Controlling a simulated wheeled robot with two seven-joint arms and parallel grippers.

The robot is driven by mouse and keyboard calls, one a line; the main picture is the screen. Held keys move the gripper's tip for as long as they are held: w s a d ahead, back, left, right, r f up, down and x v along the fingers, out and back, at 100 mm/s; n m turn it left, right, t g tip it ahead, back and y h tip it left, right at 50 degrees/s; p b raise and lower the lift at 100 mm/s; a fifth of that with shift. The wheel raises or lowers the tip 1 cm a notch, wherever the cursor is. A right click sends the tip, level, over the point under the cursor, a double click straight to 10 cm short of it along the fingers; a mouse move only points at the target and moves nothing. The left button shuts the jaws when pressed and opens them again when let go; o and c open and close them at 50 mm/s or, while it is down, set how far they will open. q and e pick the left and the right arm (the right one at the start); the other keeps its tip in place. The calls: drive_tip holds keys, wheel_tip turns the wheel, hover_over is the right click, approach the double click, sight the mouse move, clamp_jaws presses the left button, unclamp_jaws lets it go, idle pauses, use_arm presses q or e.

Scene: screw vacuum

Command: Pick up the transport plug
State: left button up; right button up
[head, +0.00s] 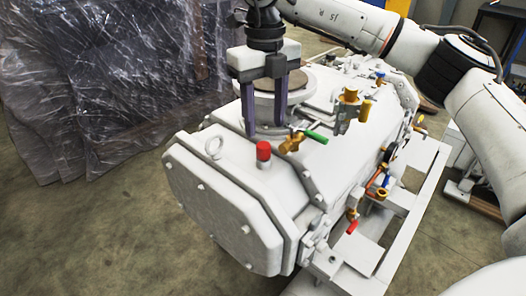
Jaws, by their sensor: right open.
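A white vacuum pump (225,207) stands on a pale frame. On its top is a round white port with a flat brownish disc (290,82) in it. This disc may be the transport plug, but I cannot tell for certain. My left gripper is not in view.
Close to the fingers are a red-capped fitting (263,152), a brass valve with a green handle (315,137) and a brass fitting (349,108). Plastic-wrapped goods (105,90) are at left; the floor (90,235) in front is clear.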

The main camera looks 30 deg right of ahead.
sight(264, 145)
wheel_tip(264, 145, down, 7)
drive_tip(key=shift+w+r, duration=0.1)
drive_tip(key=c, duration=1.1)
